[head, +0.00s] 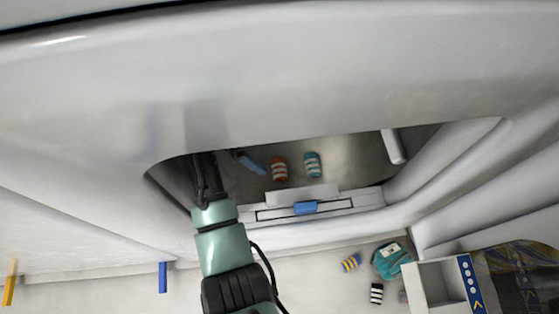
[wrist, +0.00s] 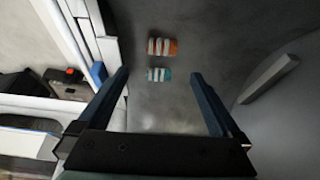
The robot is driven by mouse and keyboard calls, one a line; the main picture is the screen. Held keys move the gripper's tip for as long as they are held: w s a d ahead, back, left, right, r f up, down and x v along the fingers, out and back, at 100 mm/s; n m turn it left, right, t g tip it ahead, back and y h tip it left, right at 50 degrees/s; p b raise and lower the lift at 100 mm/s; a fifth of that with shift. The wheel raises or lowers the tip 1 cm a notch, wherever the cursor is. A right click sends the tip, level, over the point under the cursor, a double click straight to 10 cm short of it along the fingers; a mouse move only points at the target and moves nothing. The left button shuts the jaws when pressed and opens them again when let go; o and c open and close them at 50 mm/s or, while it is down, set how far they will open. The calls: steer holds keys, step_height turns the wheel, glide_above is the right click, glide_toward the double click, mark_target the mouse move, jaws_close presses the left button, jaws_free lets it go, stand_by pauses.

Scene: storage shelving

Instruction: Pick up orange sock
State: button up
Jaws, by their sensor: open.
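The orange sock (head: 279,168), with white stripes, lies on the grey surface inside a recess in the head view. It also shows near the top middle of the wrist view (wrist: 162,47), beyond my fingertips. A teal sock with white stripes (head: 312,164) lies beside it, apart from it. In the wrist view the teal sock (wrist: 159,74) is nearer to my gripper than the orange one. My gripper (wrist: 160,78) is open, its two fingers wide apart with nothing held. In the head view my arm reaches into the left of the recess, and a blue finger (head: 250,163) shows left of the orange sock.
A white ledge with a blue latch (head: 305,208) edges the recess. A white bar (head: 393,146) stands at its right. Outside lie a yellow-blue striped sock (head: 351,262), a black-white striped sock (head: 376,293) and a teal bag-like item (head: 392,261). A white box (head: 437,283) is at lower right.

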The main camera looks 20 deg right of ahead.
steer(key=b, duration=0.4)
glide_above(278, 168)
steer(key=a, duration=0.2)
step_height(278, 168, down, 6)
steer(key=shift+w+a+f, duration=0.1)
steer(key=shift+w+f, duration=0.05)
steer(key=shift+f, duration=0.1)
steer(key=b+x, duration=0.2)
steer(key=x, duration=0.1)
steer(key=b+x, duration=0.1)
steer(key=x, duration=0.1)
steer(key=shift+w+f+b, duration=0.15)
steer(key=shift+w+b, duration=0.05)
steer(key=shift+b, duration=0.2)
steer(key=c, duration=1.1)
